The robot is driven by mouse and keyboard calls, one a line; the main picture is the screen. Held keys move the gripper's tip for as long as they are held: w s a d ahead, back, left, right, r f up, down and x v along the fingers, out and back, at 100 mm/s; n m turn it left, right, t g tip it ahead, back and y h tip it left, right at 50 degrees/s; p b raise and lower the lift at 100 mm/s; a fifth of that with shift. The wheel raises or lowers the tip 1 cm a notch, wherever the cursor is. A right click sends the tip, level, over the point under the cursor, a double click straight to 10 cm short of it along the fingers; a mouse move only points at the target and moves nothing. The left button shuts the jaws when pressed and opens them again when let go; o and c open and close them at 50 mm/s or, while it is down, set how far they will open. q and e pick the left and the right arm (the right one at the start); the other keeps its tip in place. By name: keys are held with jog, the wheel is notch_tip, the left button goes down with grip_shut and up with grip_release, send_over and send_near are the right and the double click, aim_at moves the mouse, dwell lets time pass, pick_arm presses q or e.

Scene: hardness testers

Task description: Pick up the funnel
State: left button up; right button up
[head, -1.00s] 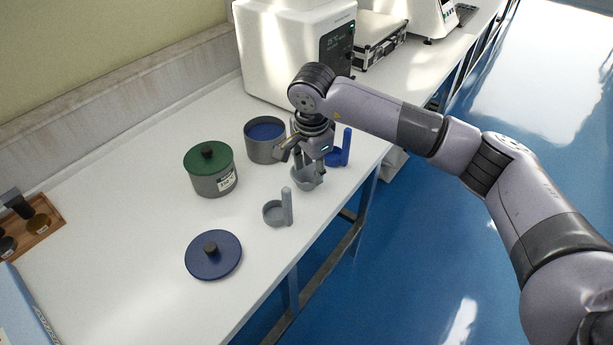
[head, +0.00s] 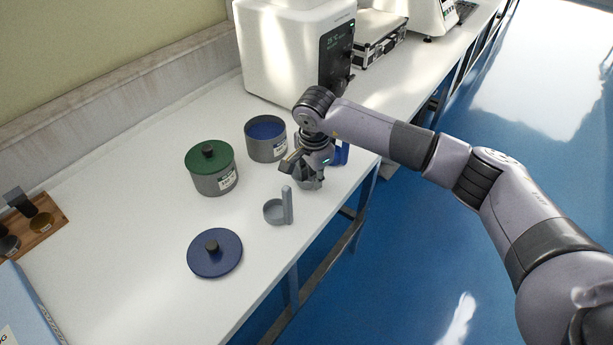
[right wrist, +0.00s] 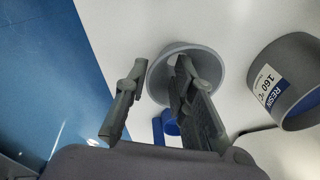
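The funnel (head: 311,184) is a grey, round, open piece on the white bench near its front edge, partly hidden by my right gripper in the head view. In the right wrist view its wide mouth (right wrist: 208,64) shows behind the fingers. My right gripper (right wrist: 157,68) is open and points down at it. One finger is outside the rim and the other is over the mouth. I cannot tell whether they touch it. My left gripper is not in view.
A grey scoop (head: 275,212) with an upright handle stands close by. A blue scoop (head: 342,153) is partly behind my gripper. An open pot with blue inside (head: 266,147), a green-lidded pot (head: 212,172) and a blue lid (head: 215,254) are on the bench.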

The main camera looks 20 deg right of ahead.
grip_shut()
